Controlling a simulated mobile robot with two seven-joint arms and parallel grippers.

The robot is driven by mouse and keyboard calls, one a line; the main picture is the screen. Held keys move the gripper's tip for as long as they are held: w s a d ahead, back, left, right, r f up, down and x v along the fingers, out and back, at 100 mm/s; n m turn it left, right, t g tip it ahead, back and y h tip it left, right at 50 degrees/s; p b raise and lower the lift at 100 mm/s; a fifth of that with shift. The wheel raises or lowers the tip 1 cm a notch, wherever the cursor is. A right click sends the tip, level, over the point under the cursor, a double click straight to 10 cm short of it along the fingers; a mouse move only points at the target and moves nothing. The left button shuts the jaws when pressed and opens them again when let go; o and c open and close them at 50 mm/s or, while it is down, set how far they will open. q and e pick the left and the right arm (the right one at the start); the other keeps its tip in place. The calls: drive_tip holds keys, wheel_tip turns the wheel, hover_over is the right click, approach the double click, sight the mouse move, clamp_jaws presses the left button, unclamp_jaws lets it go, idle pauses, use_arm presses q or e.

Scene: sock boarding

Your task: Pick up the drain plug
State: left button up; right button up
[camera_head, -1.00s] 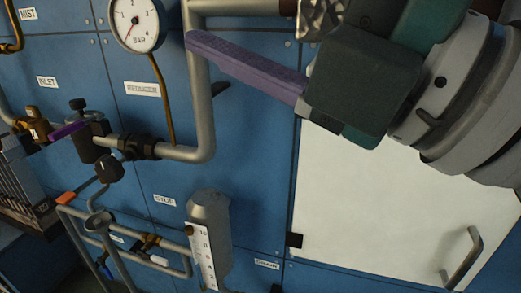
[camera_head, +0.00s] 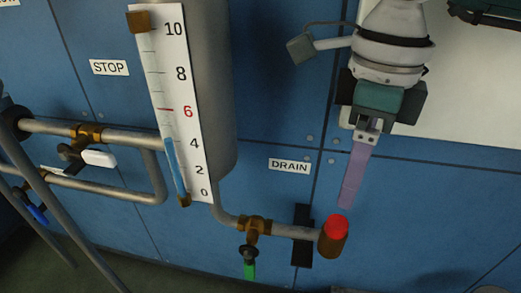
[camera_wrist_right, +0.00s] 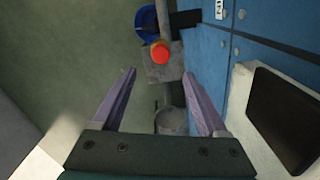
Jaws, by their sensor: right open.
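The drain plug (camera_head: 337,226) is a red cap on the brown end of the drain pipe, under the DRAIN label. It also shows as a red knob in the right wrist view (camera_wrist_right: 160,52), beyond and between the fingertips. My right gripper (camera_head: 346,200) has purple fingers pointing down, just above the plug in the head view and apart from it. The right wrist view shows the fingers (camera_wrist_right: 160,75) spread wide with nothing between them. My left gripper is not in view.
A brass valve (camera_head: 254,229) with a green handle sits on the drain pipe, left of the plug. A gauge cylinder (camera_head: 210,90) with a scale stands further left. A black bracket (camera_head: 302,236) is behind the pipe. The blue panel wall is close behind.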

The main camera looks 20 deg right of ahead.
drive_tip(key=b, duration=0.2)
hover_over(339, 222)
drive_tip(key=f, duration=0.4)
drive_tip(key=shift+s+f, duration=0.2)
drive_tip(key=shift+f, duration=0.15)
wheel_tip(339, 222, down, 5)
drive_tip(key=shift+w+f+b, duration=0.15)
drive_tip(key=shift+b, duration=1.1)
drive_tip(key=shift+c, duration=0.2)
drive_tip(key=shift+c, duration=0.7)
clamp_jaws()
